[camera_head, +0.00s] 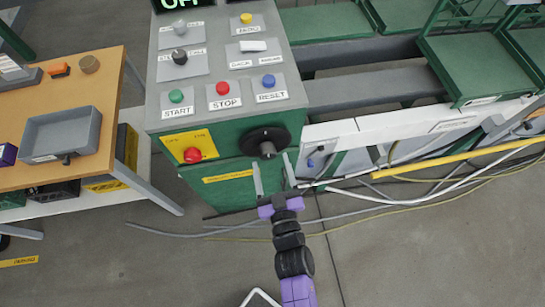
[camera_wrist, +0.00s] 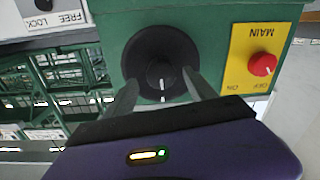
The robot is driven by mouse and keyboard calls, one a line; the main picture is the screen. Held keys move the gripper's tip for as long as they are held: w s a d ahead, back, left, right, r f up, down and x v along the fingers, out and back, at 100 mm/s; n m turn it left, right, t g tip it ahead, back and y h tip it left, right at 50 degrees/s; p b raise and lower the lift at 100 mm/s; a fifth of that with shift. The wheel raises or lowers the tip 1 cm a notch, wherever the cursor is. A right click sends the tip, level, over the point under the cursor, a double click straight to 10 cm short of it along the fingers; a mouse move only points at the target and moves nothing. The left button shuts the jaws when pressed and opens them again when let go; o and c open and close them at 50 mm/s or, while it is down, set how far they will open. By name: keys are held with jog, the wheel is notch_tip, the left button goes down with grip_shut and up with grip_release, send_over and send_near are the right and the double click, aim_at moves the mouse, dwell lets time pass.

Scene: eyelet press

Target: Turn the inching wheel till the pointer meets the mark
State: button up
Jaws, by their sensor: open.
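The inching wheel (camera_head: 254,138) is a black disc with a raised hub on the green front of the press console. In the wrist view, which is upside down, the wheel (camera_wrist: 138,50) fills the top middle, and a short white line (camera_wrist: 163,85) shows on its hub. A small pale tick (camera_wrist: 163,99) shows near the rim; I cannot tell whether it is the mark. My gripper (camera_head: 272,172) is open in front of the wheel. In the wrist view its fingers (camera_wrist: 164,88) stand either side of the hub, with no clear contact.
The yellow MAIN switch plate (camera_head: 209,137) with a red knob (camera_head: 192,155) sits left of the wheel. START, STOP and RESET buttons (camera_head: 268,81) are above. A wooden table (camera_head: 105,90) with a grey tray stands left. Cables (camera_head: 400,203) and a yellow bar lie right.

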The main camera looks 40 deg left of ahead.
aim_at(267, 148)
jog(key=shift+x, duration=1.3)
grip_shut()
